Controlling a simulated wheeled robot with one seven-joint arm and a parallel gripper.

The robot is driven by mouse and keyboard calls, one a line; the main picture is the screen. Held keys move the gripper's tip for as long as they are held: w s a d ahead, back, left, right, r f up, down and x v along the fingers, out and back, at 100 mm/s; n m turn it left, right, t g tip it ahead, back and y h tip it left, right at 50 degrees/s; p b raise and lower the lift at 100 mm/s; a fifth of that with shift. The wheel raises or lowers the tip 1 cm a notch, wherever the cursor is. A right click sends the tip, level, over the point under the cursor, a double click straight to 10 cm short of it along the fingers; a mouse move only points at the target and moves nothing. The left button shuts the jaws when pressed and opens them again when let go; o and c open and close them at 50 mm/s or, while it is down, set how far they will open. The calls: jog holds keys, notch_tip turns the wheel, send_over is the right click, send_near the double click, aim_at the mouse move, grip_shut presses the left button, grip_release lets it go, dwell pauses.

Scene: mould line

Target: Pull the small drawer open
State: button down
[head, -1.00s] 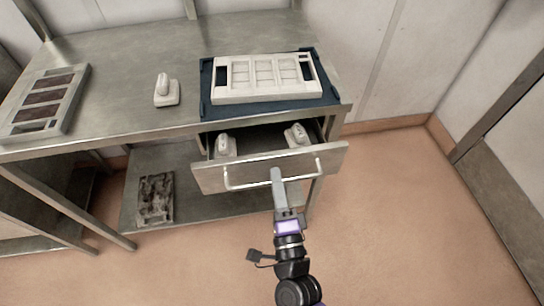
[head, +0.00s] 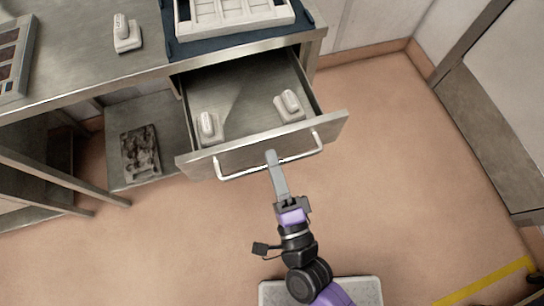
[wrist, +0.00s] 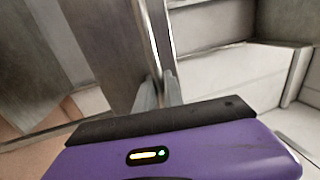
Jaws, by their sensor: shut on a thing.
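The small drawer (head: 262,146) under the metal table is pulled well out, and its inside shows. It has a pale bar handle (head: 236,172) across its front. My gripper (head: 271,158) is at the middle of the handle, shut on it. Two white objects lie in the drawer: one at the front left (head: 208,127), one at the right (head: 289,105).
The metal table (head: 85,62) carries a white mould frame (head: 235,12) on a blue mat (head: 240,40), a small white object (head: 126,34) and another frame at left (head: 12,60). A dark rough block (head: 140,152) lies on the lower shelf. The floor at right is clear.

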jog(key=c, duration=1.5)
grip_release()
jog(key=shift+o, duration=0.2)
jog(key=b+v, duration=0.1)
jog(key=v, duration=0.6)
jog(key=shift+s, duration=0.35)
jog(key=shift+d+f, duration=0.1)
jog(key=shift+f, duration=0.05)
